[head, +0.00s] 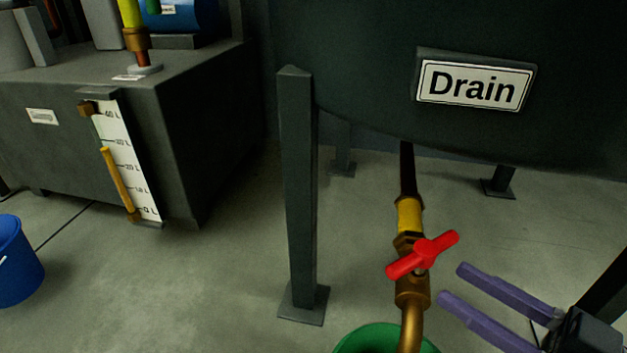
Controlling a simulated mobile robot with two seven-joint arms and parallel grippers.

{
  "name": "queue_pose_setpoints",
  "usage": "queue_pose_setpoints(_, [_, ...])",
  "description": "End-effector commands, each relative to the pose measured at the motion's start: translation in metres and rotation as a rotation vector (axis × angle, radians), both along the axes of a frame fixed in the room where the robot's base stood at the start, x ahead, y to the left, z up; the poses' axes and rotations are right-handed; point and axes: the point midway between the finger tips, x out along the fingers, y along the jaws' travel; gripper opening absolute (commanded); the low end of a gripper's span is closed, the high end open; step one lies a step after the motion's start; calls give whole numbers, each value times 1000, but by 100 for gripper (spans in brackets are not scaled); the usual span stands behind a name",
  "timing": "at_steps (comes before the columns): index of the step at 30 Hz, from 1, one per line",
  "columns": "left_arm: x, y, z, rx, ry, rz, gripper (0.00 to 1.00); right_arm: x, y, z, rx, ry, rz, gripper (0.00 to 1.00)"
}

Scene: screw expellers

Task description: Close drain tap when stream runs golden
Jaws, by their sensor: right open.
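The drain tap (411,285) is a brass valve under the dark tank, with a red lever handle (423,254). The handle lies slantwise across the pipe, lower left to upper right. Above the valve, a yellow section (409,215) sits below a dark pipe (407,168). The brass spout bends down over a green bucket (365,338), cut off by the frame. I cannot see the spout's mouth or any falling stream. My right gripper (452,283) is open and empty, its purple fingers pointing left, just right of the valve and apart from it. My left gripper is not in view.
The tank (560,130) carries a "Drain" sign (474,85) and stands on grey legs (299,190). At left, a grey box tank (170,120) has a litre gauge (127,165). A blue bucket (15,262) stands at the left edge. The floor between is clear.

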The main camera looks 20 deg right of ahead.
Motion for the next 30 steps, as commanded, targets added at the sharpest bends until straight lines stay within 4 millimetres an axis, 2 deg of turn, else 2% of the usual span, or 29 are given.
queue_pose_setpoints(4, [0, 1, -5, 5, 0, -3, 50, 14, 8, 0, 3, -6, 2, 47])
queue_pose_setpoints(12, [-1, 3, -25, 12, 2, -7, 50, 60, 31, -1, 2, -7, 2, 47])
queue_pose_setpoints(16, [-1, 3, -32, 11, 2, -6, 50, 77, 40, -1, 2, -4, 2, 47])
queue_pose_setpoints(21, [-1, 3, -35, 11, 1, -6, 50, 86, 45, 1, 1, -3, 1, 47])
queue_pose_setpoints(28, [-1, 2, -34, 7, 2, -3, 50, 87, 45, 2, 0, -1, 1, 47])
queue_pose_setpoints(30, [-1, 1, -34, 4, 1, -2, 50, 87, 45, 2, 0, -1, 1, 41])
